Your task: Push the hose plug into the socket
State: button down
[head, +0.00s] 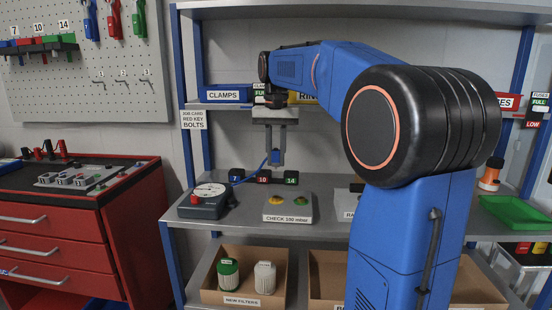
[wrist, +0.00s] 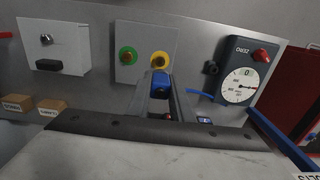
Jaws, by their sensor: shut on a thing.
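My gripper (head: 276,160) hangs above the shelf, pointing down, shut on a small blue hose plug (head: 276,154). In the wrist view the blue plug (wrist: 160,85) sits between the two grey fingers. A thin blue hose (head: 254,172) runs from near the plug down toward the shelf; it also shows in the wrist view (wrist: 200,93). The dark gauge box (head: 205,201), with a white dial and red knob, stands on the shelf, left of and below my gripper.
Blocks marked 7, 10 and 14 (head: 264,177) stand behind. Cartons are below, bins above. A red tool cabinet (head: 70,220) is at left.

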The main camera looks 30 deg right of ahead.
jog(key=shift+r, duration=2.4)
jog(key=shift+r, duration=0.1)
